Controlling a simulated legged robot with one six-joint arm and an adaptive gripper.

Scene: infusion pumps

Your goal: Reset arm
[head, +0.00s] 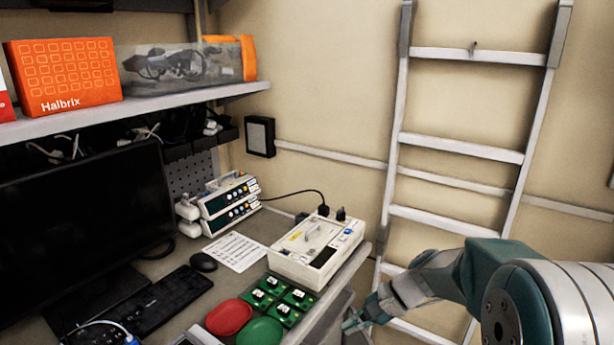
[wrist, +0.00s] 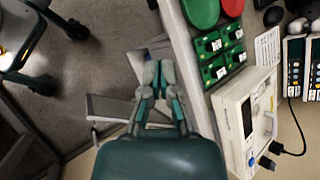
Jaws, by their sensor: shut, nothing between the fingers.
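My gripper (head: 358,318) hangs in the lower right of the head view, off the right edge of the desk and in front of the ladder. In the wrist view my gripper (wrist: 158,72) points over the floor beside the desk edge. Its fingers are shut and hold nothing. The two infusion pumps (head: 230,203) are stacked at the back of the desk, well away from my gripper. They also show at the right edge of the wrist view (wrist: 293,70).
A white tester box (head: 318,248) stands at the desk's right edge, near my arm. Green circuit boards (head: 288,302), a red dish (head: 229,317) and a green dish (head: 259,332) lie in front of it. A ladder (head: 462,143) leans on the wall. A chair base (wrist: 40,75) stands on the floor.

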